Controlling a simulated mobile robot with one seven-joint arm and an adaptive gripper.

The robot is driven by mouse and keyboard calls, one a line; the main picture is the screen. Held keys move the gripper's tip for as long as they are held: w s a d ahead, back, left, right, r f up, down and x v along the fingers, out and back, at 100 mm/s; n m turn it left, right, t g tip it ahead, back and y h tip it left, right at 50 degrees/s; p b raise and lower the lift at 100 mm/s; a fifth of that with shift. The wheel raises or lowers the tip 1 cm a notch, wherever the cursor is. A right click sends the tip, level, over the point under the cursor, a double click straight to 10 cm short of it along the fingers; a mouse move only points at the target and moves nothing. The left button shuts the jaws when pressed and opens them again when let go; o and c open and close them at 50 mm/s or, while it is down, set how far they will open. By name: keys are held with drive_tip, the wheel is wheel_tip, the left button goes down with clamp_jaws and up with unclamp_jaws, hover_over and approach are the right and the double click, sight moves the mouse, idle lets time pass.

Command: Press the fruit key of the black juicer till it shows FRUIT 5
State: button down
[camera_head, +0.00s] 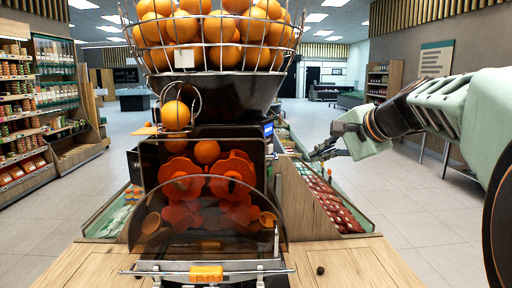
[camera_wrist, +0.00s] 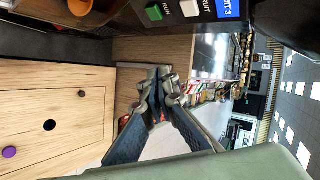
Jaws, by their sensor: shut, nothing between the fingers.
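The black juicer (camera_head: 258,165) stands at the centre of the head view with a wire basket of oranges on top. Its small blue display (camera_head: 268,130) is on the right side, turned too edge-on to read there. In the wrist view the display (camera_wrist: 228,8) is cut off at the top edge and ends in "3". Beside it are a white fruit key (camera_wrist: 189,8) and a green RUN key (camera_wrist: 154,12). My gripper (camera_head: 318,154) is right of the juicer, apart from it. In the wrist view my gripper (camera_wrist: 163,76) is shut and empty, its tips below the keys and not touching them.
The wooden counter (camera_head: 370,262) carries the juicer and has a small dark knob (camera_head: 320,270). A sloped produce stand (camera_head: 322,200) with red packs is behind it, below my gripper. Shelves (camera_head: 20,120) stand at the left. Floor at the right is clear.

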sight(270, 149)
idle(0.3)
drive_tip(key=w+a+p, duration=0.2)
drive_tip(key=w+a, duration=0.2)
drive_tip(key=a, duration=0.3)
drive_tip(key=shift+w+a+p, duration=0.2)
drive_tip(key=shift+a+p, duration=0.1)
drive_tip(key=shift+a, duration=0.05)
idle(1.3)
drive_tip(key=shift+w+a, duration=0.25)
drive_tip(key=shift+a, duration=0.1)
drive_tip(key=shift+w+a, duration=0.2)
drive_tip(key=shift+a, duration=0.25)
idle(0.7)
drive_tip(key=shift+d, duration=0.1)
drive_tip(key=shift+s+d, duration=0.45)
drive_tip(key=shift+d, duration=0.25)
